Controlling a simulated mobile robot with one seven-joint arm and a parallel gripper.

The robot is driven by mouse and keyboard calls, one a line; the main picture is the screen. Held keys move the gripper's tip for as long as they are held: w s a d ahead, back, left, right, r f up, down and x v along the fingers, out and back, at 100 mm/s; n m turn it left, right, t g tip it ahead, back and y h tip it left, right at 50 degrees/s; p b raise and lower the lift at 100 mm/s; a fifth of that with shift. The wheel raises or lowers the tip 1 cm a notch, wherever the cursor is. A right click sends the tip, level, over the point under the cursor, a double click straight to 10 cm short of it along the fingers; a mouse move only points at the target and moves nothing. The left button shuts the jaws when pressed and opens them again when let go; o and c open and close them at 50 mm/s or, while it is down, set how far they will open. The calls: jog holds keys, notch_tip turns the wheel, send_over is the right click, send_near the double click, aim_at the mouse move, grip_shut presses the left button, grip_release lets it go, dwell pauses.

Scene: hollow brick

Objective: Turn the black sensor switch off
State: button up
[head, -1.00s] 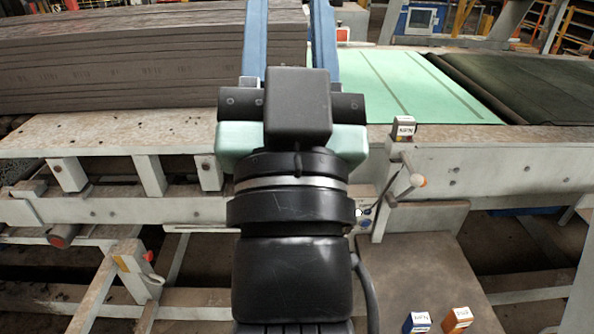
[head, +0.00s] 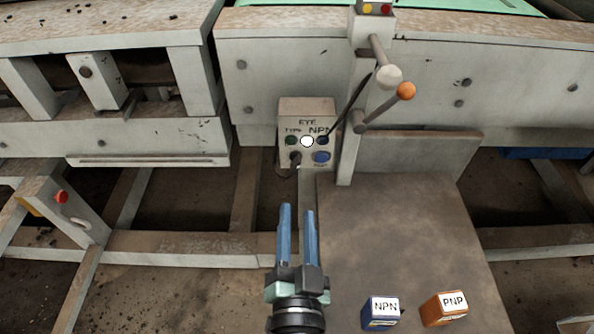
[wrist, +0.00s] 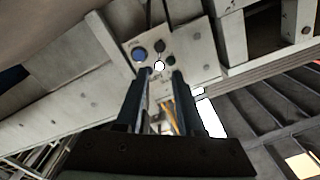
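A grey control box (head: 307,112) labelled EYE, TYPE and NPN is mounted below the machine's front rail. The black switch (head: 295,158) is at its lower left, beside a blue button (head: 321,157) and below a lit white lamp (head: 307,141). My gripper (head: 297,209) is open and empty, its two blue fingers pointing toward the box from below and in front. In the wrist view the box (wrist: 190,50) appears inverted beyond the fingertips (wrist: 161,73); the black switch (wrist: 160,46) shows above the lamp. The exact angle of the switch is too small to tell.
A post with a grey-knobbed lever and an orange-knobbed lever (head: 405,91) stands right of the box, with a black cable to the box. A blue NPN box (head: 381,313) and an orange PNP box (head: 444,307) sit on the brown plate (head: 400,230).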

aim_at(298, 167)
jog(key=w+b, duration=0.1)
jog(key=w, duration=1)
grip_shut()
